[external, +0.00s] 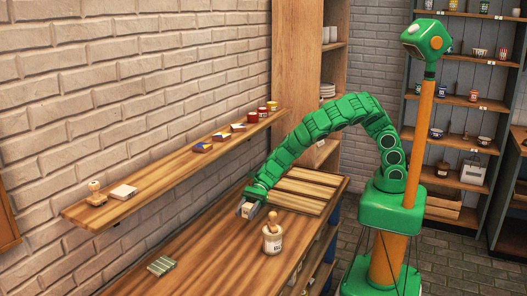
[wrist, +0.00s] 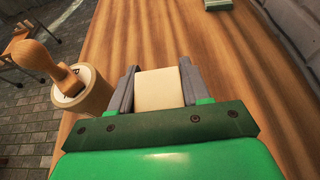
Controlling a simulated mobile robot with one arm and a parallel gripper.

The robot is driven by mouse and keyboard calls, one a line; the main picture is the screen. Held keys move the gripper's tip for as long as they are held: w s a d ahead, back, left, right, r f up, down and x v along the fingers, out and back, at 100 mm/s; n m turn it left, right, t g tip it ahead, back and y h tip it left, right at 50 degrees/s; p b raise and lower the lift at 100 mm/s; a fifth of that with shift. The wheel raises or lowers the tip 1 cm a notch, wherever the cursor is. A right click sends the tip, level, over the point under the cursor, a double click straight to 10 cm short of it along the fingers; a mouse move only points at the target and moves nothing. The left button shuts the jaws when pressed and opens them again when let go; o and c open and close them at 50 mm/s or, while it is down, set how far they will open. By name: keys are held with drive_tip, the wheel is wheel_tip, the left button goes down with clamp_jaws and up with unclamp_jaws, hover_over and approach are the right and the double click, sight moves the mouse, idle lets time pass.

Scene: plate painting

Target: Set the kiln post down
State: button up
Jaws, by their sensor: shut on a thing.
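My gripper (external: 249,208) is shut on the kiln post (wrist: 160,88), a pale cream block. In the wrist view the block sits between the two grey fingers, with the wooden workbench (wrist: 225,60) beyond it. In the external view the kiln post (external: 248,211) shows small at the end of my green arm, low over the workbench (external: 205,250). I cannot tell whether its underside touches the wood.
A jar with a wooden stopper (external: 272,238) stands on the bench close beside my gripper; it also shows in the wrist view (wrist: 85,92). A green striped block (external: 161,266) lies further along. A wall shelf (external: 165,181) holds small items. Slatted boards (external: 305,190) lie behind.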

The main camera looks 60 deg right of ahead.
hover_over(236, 238)
drive_tip(key=shift+s+f, duration=0.15)
drive_tip(key=shift+f, duration=2.5)
drive_tip(key=shift+a+f, duration=0.15)
drive_tip(key=shift+f, duration=1.4)
drive_tip(key=shift+f, duration=0.15)
drive_tip(key=o, duration=1.1)
drive_tip(key=shift+o, duration=0.2)
drive_tip(key=shift+v, duration=6.1)
